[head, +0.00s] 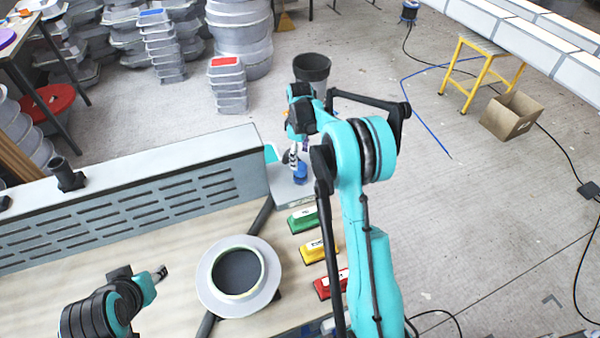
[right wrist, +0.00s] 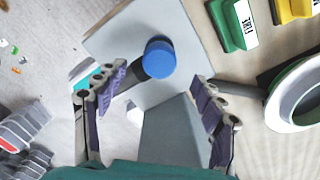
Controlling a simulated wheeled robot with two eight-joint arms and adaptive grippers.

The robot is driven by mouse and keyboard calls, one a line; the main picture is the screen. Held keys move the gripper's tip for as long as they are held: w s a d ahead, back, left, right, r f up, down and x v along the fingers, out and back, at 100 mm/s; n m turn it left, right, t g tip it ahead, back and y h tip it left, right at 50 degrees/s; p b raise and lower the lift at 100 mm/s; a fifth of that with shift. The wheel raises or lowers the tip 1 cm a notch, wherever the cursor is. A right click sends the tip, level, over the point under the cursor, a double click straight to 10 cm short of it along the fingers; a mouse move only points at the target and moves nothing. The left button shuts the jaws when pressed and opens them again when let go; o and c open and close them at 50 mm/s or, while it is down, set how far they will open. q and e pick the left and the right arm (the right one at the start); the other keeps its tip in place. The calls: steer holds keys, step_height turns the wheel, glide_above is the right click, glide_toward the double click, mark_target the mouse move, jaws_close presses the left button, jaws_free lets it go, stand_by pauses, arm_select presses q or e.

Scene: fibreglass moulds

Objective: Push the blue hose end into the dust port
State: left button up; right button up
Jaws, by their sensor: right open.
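The blue hose end (head: 300,173) is at the right end of the slotted grey box, over a pale grey plate (head: 289,194). In the right wrist view the blue hose end (right wrist: 158,58) shows as a round blue face over the plate. My right gripper (right wrist: 158,98) is open, its purple-padded fingers apart, with the blue end ahead of the gap between them. I see no contact. A short black upright pipe (head: 68,175) stands on the grey box at the left; I cannot tell whether it is the dust port. My left gripper (head: 158,273) is low at the left, its jaws unclear.
The slotted grey box (head: 130,200) spans the table's back. A flanged ring (head: 210,278) lies mid-table. Green (head: 303,220), yellow (head: 313,250) and red (head: 325,285) blocks line the right side. A dark tube runs by the ring. A cardboard box (head: 511,116) is on the floor.

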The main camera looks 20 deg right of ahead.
mark_target(300, 165)
steer(key=shift+f, duration=1.15)
step_height(300, 165, down, 5)
steer(key=shift+d+f, duration=0.1)
steer(key=c, duration=1.3)
